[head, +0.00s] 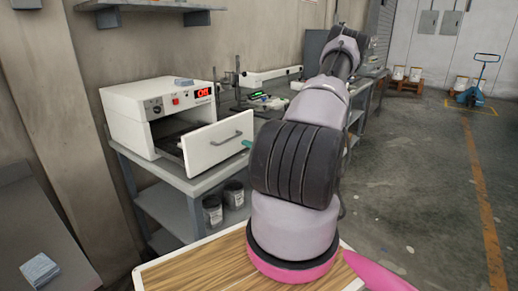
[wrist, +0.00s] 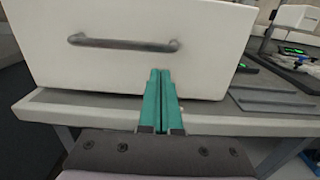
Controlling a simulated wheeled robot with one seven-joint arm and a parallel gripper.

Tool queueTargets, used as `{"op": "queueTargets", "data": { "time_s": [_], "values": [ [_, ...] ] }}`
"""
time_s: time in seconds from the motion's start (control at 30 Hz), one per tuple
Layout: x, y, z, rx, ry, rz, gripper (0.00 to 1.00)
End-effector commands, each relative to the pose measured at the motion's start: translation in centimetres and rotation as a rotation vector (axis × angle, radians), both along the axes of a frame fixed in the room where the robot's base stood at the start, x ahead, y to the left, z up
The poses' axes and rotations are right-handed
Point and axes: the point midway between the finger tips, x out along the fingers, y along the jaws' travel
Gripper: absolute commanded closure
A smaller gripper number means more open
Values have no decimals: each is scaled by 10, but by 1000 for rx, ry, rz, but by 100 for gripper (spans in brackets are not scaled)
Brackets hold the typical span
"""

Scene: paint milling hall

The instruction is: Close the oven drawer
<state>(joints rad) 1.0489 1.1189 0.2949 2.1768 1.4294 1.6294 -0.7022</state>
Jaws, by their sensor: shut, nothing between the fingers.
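The oven (head: 150,112) is a white box with a red lit display, standing on a grey bench against the wall. Its white drawer (head: 203,147) is pulled out towards the front right, with a dark gap between its front and the body. The drawer front with its grey bar handle (wrist: 124,43) fills much of the wrist view. My gripper (wrist: 160,73) has its two green fingers together and empty, in front of the drawer front, below and right of the handle. I cannot tell whether the tips touch it. In the head view only a green fingertip (head: 247,144) shows beside the drawer front; my arm hides the rest.
The bench (head: 192,183) carries lab instruments right of the oven, including a device with a green display (head: 257,95). Dark containers (head: 212,212) stand on its lower shelf. A wooden surface (head: 205,268) lies in front. Open floor is at right, with a blue pallet jack (head: 474,95) far off.

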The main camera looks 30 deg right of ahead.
Motion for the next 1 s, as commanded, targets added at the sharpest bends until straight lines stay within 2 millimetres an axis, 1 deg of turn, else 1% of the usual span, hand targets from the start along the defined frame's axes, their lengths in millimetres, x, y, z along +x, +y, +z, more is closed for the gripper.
{"op": "queueTargets", "data": {
  "time_s": [0.03, 0.1, 0.2, 0.3, 0.43, 0.8, 0.9, 1.0],
  "values": [
    [9, 4, 0, 0, -2, 3, 100],
    [20, 8, 0, 2, -2, 2, 100],
    [32, 12, 0, 0, -1, 1, 100],
    [39, 15, 0, 1, -1, 1, 100],
    [43, 16, 0, 1, 0, 0, 100],
    [44, 16, 0, 1, 0, 1, 100],
    [49, 18, 0, 0, -1, 2, 100],
    [59, 23, 0, 0, -1, 3, 100]
  ]
}}
